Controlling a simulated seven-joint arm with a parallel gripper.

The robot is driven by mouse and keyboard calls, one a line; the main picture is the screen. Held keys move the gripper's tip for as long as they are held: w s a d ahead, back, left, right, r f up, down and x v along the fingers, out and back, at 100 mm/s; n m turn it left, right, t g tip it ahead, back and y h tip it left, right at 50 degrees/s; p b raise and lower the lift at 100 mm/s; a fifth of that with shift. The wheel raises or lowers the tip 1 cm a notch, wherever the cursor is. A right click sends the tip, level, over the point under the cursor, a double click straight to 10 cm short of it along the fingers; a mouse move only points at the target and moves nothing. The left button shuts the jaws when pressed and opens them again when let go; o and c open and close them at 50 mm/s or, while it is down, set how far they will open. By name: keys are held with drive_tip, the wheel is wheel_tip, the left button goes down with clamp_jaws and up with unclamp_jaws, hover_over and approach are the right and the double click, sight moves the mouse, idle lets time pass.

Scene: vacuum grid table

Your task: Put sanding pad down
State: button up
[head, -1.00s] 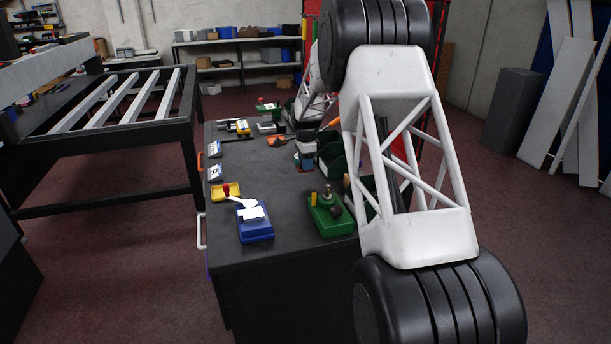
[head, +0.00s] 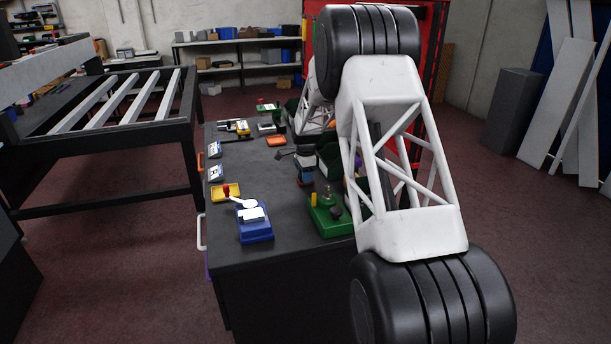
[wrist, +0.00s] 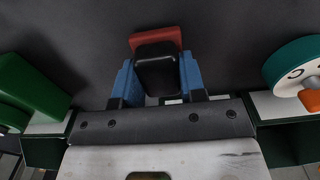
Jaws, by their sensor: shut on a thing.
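My gripper (wrist: 158,78) has blue fingers and is shut on a black, rounded block with a red part at its far side, which I take to be the sanding pad (wrist: 156,72). In the head view my gripper (head: 304,170) is small, over the dark table between the green tray and the green bins. The red end of the pad (head: 306,184) shows low at the fingers. Whether it touches the table I cannot tell.
The dark table (head: 285,255) holds a green tray (head: 328,220), a blue box (head: 255,225), and a yellow tray (head: 218,193) along its front and left. Green bins (head: 330,155) stand right of my gripper. The wrist view shows a teal round thing (wrist: 292,62) at right and a green one (wrist: 28,92) at left.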

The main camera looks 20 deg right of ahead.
idle(0.3)
drive_tip(key=o, duration=0.9)
drive_tip(key=shift+f, duration=0.1)
wheel_tip(320, 180, up, 12)
drive_tip(key=shift+r, duration=0.15)
idle(0.6)
